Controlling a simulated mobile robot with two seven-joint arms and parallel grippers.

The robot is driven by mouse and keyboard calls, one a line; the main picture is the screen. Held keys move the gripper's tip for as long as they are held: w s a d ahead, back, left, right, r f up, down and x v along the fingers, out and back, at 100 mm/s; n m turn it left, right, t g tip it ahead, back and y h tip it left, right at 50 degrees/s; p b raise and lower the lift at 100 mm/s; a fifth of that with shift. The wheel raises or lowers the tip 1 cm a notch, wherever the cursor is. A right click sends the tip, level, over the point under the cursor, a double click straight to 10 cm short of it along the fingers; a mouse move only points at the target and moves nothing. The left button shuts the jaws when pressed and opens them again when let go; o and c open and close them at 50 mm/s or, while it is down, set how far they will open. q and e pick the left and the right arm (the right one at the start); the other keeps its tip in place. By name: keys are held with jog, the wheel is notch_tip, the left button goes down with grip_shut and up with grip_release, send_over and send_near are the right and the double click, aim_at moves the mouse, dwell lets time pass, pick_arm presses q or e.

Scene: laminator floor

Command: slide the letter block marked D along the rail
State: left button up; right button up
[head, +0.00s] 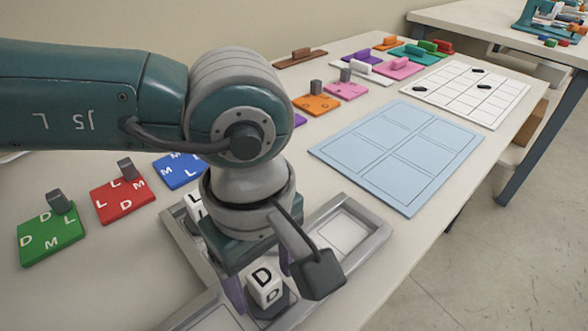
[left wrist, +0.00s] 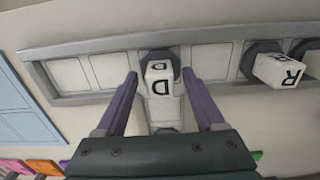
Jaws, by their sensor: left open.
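The white letter block D (head: 265,287) stands on a dark round base on the grey rail (head: 377,243). It also shows in the left wrist view (left wrist: 158,85). My left gripper (head: 261,290) is over the rail with its purple fingers spread on either side of block D. In the left wrist view the fingers (left wrist: 159,76) are open, with a visible gap on each side of the block. The rail (left wrist: 55,48) has pale rectangular panels along it, and those left of block D in that view are empty. My right gripper is not in view.
A white block R (left wrist: 278,71) sits on the rail right of D in the left wrist view, with another partly seen beyond it. Green (head: 50,240), red (head: 122,200) and blue (head: 180,172) lettered plates lie left. A pale blue gridded board (head: 400,150) lies behind the rail.

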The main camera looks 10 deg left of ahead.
aim_at(263, 275)
pick_arm(q)
jog(key=shift+r, duration=0.1)
notch_tip(263, 275, up, 10)
jog(key=shift+f+p, duration=0.1)
jog(key=shift+p, duration=0.2)
dwell(0.3)
